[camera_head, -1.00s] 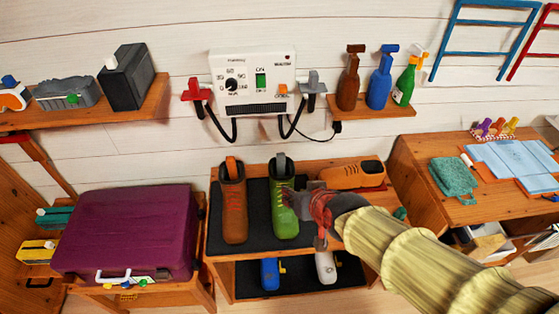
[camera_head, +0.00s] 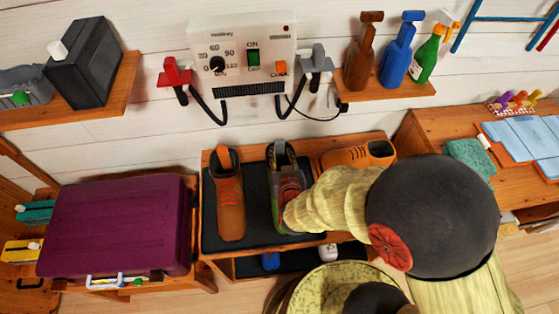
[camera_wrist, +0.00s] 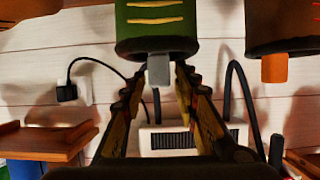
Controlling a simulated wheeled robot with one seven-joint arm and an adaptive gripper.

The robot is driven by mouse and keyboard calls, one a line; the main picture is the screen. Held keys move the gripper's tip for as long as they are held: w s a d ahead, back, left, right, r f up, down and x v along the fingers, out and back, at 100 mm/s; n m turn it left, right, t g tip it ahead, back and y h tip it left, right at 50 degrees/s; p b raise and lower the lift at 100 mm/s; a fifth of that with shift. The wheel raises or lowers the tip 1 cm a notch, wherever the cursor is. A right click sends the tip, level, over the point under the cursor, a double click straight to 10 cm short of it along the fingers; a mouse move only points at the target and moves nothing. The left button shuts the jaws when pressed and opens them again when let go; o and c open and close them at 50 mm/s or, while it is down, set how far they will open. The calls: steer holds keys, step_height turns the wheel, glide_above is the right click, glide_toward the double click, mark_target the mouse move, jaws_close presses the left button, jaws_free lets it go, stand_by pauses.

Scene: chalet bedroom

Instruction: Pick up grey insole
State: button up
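The grey insole (camera_wrist: 159,69) sticks out of the opening of the green shoe (camera_wrist: 155,28) in the wrist view. The shoe stands on the dark mat of the low bench in the head view, where the insole's grey tab (camera_head: 280,152) shows at its top. My gripper (camera_wrist: 161,78) is open, with one finger on each side of the tab; I cannot tell whether either finger touches it. In the head view my gripper (camera_head: 288,186) is over the green shoe and hides much of it.
A brown shoe with an orange insole (camera_head: 229,195) stands close left of the green shoe. An orange shoe (camera_head: 357,155) lies to the right. The white dryer box (camera_head: 246,62) with hoses is on the wall behind. A purple case (camera_head: 120,225) is at left.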

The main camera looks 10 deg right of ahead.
mark_target(280, 149)
steer(key=b+x, duration=0.1)
steer(key=x, duration=0.2)
steer(key=shift+w+d+f+b, duration=0.1)
steer(key=shift+w+f+b, duration=0.15)
steer(key=shift+f+b, duration=0.2)
steer(key=shift+w+f, duration=0.1)
steer(key=shift+w, duration=0.45)
steer(key=shift+c, duration=0.2)
steer(key=c, duration=0.7)
jaws_close()
